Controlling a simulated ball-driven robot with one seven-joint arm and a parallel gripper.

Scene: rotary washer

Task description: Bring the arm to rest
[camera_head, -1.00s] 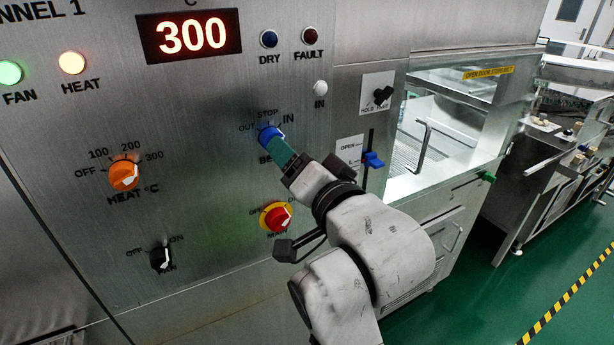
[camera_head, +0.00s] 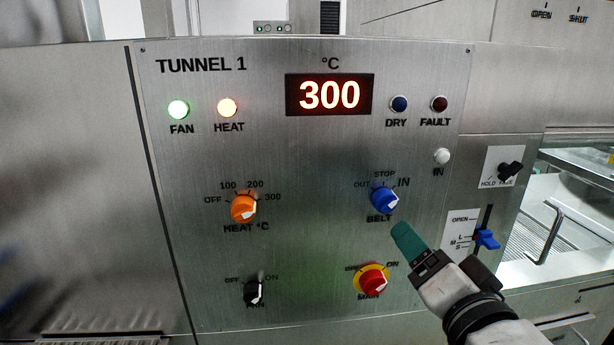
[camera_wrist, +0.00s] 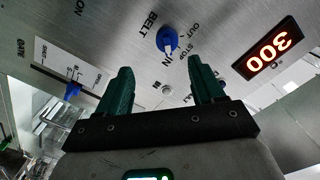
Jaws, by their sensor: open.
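My gripper (camera_head: 401,233) has green fingers and is in front of the control panel, just below and right of the blue BELT knob (camera_head: 384,199). In the wrist view my gripper (camera_wrist: 160,72) has its two fingers spread with nothing between them. The BELT knob (camera_wrist: 168,39) shows there beyond the fingertips, apart from them. My arm comes in from the lower right corner of the head view.
The display (camera_head: 330,94) reads 300. A blue slider (camera_head: 487,239) sticks out at the right, near my wrist.

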